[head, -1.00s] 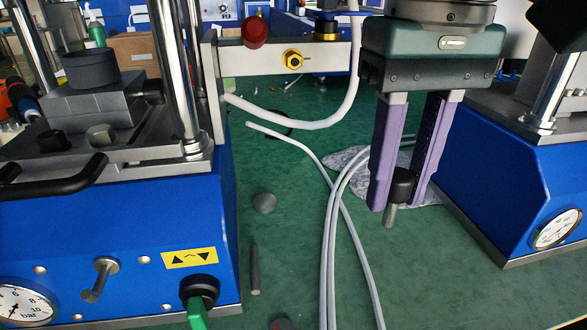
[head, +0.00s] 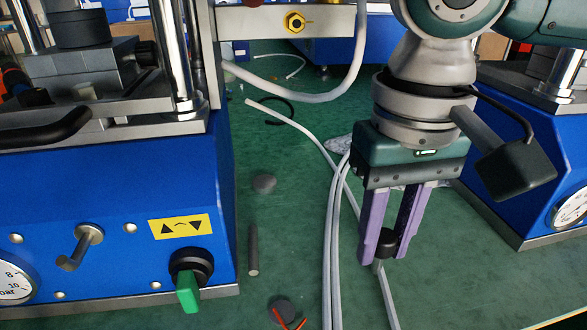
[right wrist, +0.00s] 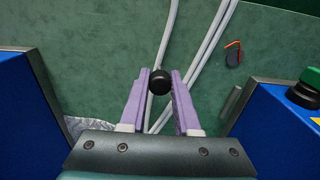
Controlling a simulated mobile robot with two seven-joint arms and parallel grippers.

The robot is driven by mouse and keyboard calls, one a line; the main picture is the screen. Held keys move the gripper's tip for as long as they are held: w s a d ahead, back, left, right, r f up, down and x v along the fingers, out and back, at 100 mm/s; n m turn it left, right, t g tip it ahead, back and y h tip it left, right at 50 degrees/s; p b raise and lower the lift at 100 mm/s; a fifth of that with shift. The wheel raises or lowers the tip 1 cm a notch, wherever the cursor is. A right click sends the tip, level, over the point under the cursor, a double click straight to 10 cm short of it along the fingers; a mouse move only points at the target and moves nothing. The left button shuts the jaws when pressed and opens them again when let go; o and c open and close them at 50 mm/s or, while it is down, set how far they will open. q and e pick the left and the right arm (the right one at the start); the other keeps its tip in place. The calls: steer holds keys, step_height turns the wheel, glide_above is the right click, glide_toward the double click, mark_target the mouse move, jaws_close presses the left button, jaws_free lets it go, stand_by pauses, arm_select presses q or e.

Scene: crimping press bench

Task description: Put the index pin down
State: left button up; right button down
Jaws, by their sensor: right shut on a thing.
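The index pin (head: 386,241) has a black round knob and a short grey metal shank pointing down. My right gripper (head: 384,252) is shut on the knob between its purple fingers. It holds the pin upright over the green bench, close to the grey hoses; I cannot tell whether the shank touches the bench. In the right wrist view the black knob (right wrist: 159,82) shows between the fingertips. My left gripper is not in view.
A blue press (head: 110,215) stands on the left and another blue press (head: 525,195) on the right. Grey hoses (head: 333,245) run along the green bench (head: 290,215) between them. A grey rod (head: 253,250) and a dark disc (head: 264,184) lie near the left press.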

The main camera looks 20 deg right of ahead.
mark_target(384, 237)
steer(key=c, duration=0.6)
jaws_free()
steer(key=shift+f, duration=0.1)
steer(key=shift+c, duration=0.2)
step_height(384, 237, up, 12)
steer(key=p, duration=0.4)
steer(key=s+a+f+n+t+y, duration=0.1)
steer(key=a+f, duration=0.1)
steer(key=a, duration=0.1)
steer(key=s+a+f+n+y, duration=0.1)
steer(key=s+a+f+n, duration=0.1)
steer(key=a+f, duration=0.1)
steer(key=s+a+f+n+t+y, duration=0.1)
steer(key=a+f+n, duration=0.1)
steer(key=a, duration=0.3)
steer(key=shift+s+f+t+y, duration=0.2)
steer(key=shift+t+y, duration=0.1)
steer(key=shift+y, duration=0.1)
steer(key=shift+t+h, duration=0.4)
steer(key=shift+t, duration=0.1)
steer(key=s+d+f, duration=0.2)
steer(key=shift+s+d+f, duration=0.15)
steer(key=shift+s+d, duration=0.1)
steer(key=shift+d, duration=0.1)
steer(key=s+d+f+h, duration=0.2)
steer(key=s+d, duration=0.3)
steer(key=d, duration=0.2)
steer(key=shift+s+d+f+h, duration=0.2)
steer(key=shift+f+h, duration=0.05)
steer(key=shift+h, duration=0.15)
